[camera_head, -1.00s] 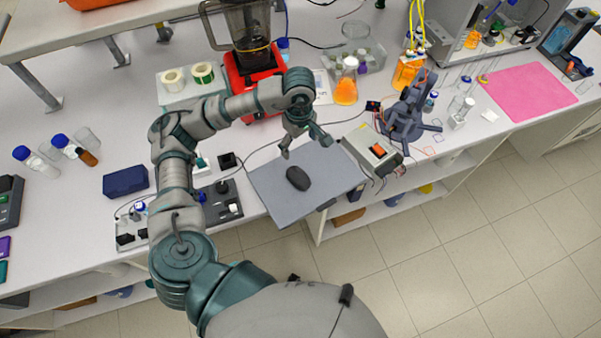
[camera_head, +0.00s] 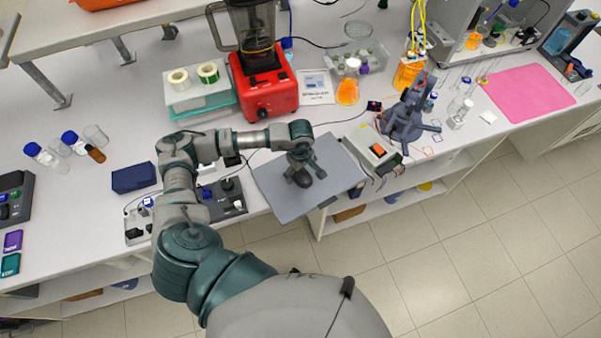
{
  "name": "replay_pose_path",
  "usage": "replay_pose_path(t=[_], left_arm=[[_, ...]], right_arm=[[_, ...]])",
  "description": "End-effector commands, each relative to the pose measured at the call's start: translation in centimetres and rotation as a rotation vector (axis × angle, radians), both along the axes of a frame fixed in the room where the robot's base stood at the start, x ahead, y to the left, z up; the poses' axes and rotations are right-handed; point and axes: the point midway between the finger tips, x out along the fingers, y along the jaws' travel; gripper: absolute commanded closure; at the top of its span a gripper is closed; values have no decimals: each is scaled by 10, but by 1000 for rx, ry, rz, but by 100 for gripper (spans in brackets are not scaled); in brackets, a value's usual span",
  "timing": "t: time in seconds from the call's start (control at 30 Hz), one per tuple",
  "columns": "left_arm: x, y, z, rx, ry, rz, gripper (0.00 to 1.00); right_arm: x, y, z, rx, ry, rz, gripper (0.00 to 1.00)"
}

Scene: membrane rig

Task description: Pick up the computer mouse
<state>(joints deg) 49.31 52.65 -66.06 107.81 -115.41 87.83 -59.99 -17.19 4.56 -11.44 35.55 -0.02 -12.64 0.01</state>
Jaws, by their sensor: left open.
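The computer mouse (camera_head: 302,178) is black and lies on a grey mat (camera_head: 277,203) at the front edge of the bench. My left gripper (camera_head: 304,171) is open and hangs over the mouse, with its fingers on either side of the mouse's far part. The gripper hides part of the mouse. I cannot tell whether the fingers touch it. My right gripper is not in view.
A power supply box (camera_head: 378,155) stands right of the mat, and a control panel with a joystick (camera_head: 222,198) stands left. A red blender (camera_head: 264,88) and a flask of orange liquid (camera_head: 347,90) stand behind. The mat's front overhangs the bench edge.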

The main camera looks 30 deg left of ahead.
Motion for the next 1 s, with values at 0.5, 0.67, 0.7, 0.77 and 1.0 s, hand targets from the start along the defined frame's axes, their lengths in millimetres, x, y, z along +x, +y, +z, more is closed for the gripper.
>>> replay_pose_path(t=[0.5, 0.67, 0.7, 0.77, 1.0], left_arm=[[0, 0, -3, 0, -1, 0, 74], [0, 0, -3, 0, 0, 0, 80], [0, 0, -3, 0, 0, 0, 80], [0, 0, -3, 0, 0, 0, 80], [1, 0, 7, -1, -2, 0, 80]], right_arm=[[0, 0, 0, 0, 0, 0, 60], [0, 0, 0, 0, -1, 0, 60], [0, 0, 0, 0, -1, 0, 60], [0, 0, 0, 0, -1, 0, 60], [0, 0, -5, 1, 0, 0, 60]])
